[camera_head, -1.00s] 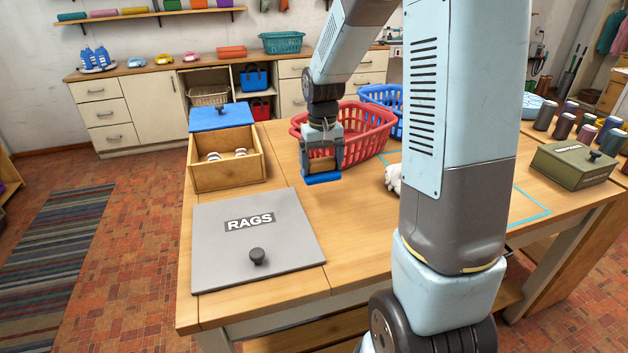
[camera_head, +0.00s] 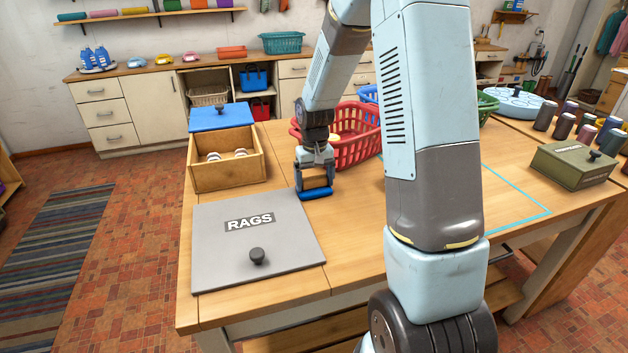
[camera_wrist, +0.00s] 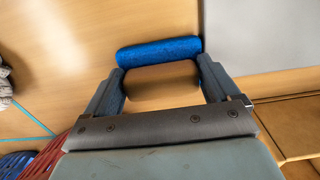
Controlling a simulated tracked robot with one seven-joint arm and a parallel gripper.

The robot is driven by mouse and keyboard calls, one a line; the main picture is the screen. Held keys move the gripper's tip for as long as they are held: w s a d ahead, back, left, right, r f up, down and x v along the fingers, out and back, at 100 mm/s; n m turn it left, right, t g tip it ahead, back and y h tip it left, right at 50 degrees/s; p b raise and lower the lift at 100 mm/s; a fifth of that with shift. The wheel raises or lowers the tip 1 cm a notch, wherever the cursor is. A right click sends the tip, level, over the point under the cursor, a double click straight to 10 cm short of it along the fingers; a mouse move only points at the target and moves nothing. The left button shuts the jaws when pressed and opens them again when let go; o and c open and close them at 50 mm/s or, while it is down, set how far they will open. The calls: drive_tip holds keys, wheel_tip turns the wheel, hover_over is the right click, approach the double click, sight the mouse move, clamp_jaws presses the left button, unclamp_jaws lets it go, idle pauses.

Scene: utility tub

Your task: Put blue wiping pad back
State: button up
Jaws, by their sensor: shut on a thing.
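The blue wiping pad (camera_head: 316,193) is a blue strip under a brown block. My gripper (camera_head: 315,178) is shut on its brown part and holds it low over the table, near the back right corner of the grey RAGS lid (camera_head: 285,224). I cannot tell whether the pad touches the table. In the wrist view, the blue pad (camera_wrist: 158,51) lies across the fingertips, just left of the grey lid (camera_wrist: 262,35). An open wooden box (camera_head: 228,175) stands left of my gripper, with small white items inside and a blue lid (camera_head: 219,118) at its back.
A red basket (camera_head: 356,150) stands close behind and right of my gripper. A green-grey lidded box (camera_head: 573,165) and several spools (camera_head: 567,125) are at the far right. A bare wooden strip lies between the wooden box and the gripper.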

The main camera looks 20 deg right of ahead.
sight(314, 179)
drive_tip(key=o, duration=0.8)
drive_tip(key=shift+c, duration=0.2)
wheel_tip(314, 179, up, 12)
drive_tip(key=s+r+t, duration=0.3)
drive_tip(key=s+r, duration=0.8)
drive_tip(key=s, duration=0.2)
drive_tip(key=s+r+t, duration=0.2)
drive_tip(key=s+r, duration=0.1)
drive_tip(key=s, duration=1.2)
drive_tip(key=shift+t, duration=0.3)
drive_tip(key=shift+r, duration=0.1)
